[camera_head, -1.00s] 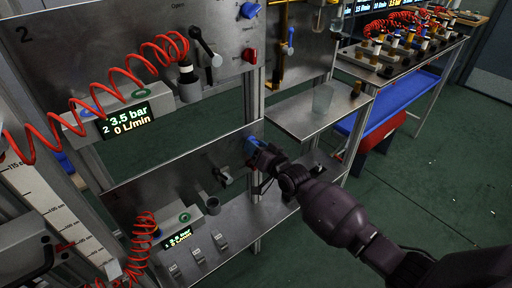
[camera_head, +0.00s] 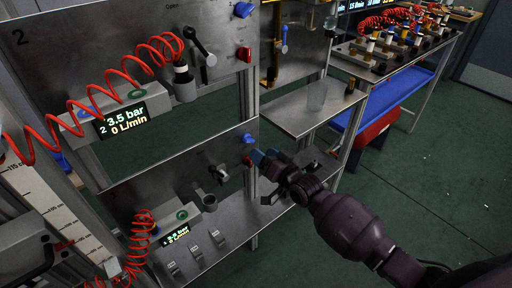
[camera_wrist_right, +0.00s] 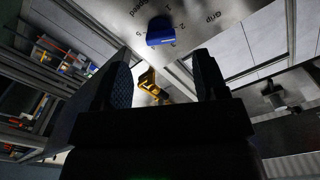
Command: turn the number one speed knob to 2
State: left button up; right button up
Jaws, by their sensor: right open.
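The number one panel is the lower metal panel (camera_head: 160,185). Its blue speed knob (camera_head: 248,138) sits near the panel's right end, above a red knob (camera_head: 247,161). In the right wrist view the blue knob (camera_wrist_right: 160,31) is beyond the fingers, at upper middle, with the printed words Speed and Grip and the numbers 5, 2 and 1 around it. My right gripper (camera_head: 264,156) is open and empty, just right of and below the blue knob in the head view, apart from it. The fingers (camera_wrist_right: 163,82) also stand wide apart in the wrist view. My left gripper is not seen.
The number two panel (camera_head: 110,40) is above, with its own blue knob (camera_head: 243,10) and red knob (camera_head: 243,54). A red coiled hose (camera_head: 120,75) hangs before it. Green floor is free at right.

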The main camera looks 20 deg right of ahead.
jog(key=v, duration=0.4)
jog(key=shift+s+d, duration=0.1)
jog(key=shift+s, duration=0.25)
jog(key=s+d+f+n+g+h, duration=0.1)
jog(key=s+f, duration=0.3)
jog(key=s, duration=0.5)
jog(key=s+d+f+n+g+h, duration=0.1)
jog(key=s+f+g+h, duration=0.2)
jog(key=s, duration=0.6)
jog(key=s+d+f+n+g+h, duration=0.1)
jog(key=s+d+f+g+h, duration=0.1)
jog(key=s+f, duration=0.4)
jog(key=s, duration=0.3)
jog(key=shift+s+f, duration=0.25)
